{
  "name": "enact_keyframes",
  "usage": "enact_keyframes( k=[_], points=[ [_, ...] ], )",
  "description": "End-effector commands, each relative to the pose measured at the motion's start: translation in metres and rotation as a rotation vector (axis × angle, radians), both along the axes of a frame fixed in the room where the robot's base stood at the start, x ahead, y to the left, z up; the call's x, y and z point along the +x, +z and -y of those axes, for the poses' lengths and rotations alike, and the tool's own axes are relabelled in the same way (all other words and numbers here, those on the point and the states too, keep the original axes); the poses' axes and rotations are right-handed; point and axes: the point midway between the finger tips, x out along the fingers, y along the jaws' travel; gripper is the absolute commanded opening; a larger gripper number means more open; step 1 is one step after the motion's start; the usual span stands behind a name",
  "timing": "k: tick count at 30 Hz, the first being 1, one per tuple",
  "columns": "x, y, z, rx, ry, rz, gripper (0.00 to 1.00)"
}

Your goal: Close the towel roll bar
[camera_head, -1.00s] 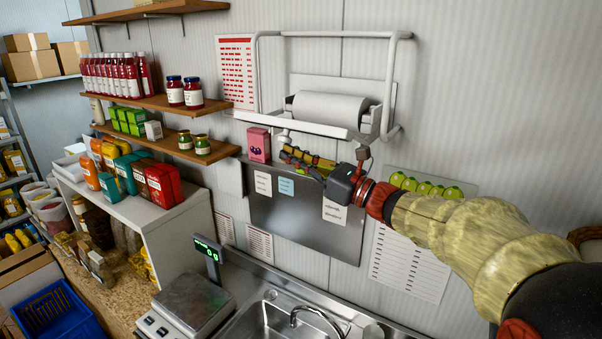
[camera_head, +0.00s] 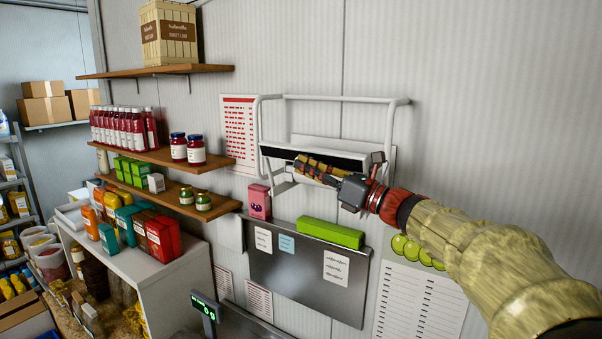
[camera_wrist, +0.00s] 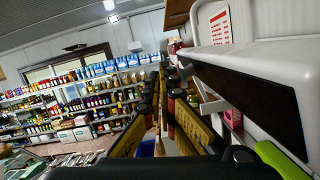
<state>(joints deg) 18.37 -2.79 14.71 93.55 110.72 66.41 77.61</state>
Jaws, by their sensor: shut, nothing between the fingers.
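The white towel roll holder (camera_head: 333,99) is on the wall, with a tube frame looping above and down both sides. A white-edged bar with a long dark face (camera_head: 275,153) crosses its lower part. In the wrist view this dark-faced bar (camera_wrist: 255,95) fills the right side, close to the fingers. My gripper (camera_head: 302,166) is shut and empty, pointing left in front of the bar's dark face and covering part of it. I cannot tell whether it touches the bar. The white roll is not visible.
Below are a pink box (camera_head: 259,202), a long green box (camera_head: 330,232) and a metal panel (camera_head: 300,270) with notes. Wooden shelves with bottles (camera_head: 125,130) and jars (camera_head: 195,151) stand at the left. The wall to the right of the holder is bare.

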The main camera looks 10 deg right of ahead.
Motion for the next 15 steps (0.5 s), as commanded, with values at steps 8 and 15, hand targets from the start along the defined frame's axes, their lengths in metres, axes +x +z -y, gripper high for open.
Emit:
enact_keyframes(
  k=[8, 15],
  points=[
    [0.013, 0.012, 0.013, 0.104, 0.000, -0.105, 0.00],
    [0.018, 0.015, 0.018, 0.143, 0.000, -0.144, 0.00]
  ],
)
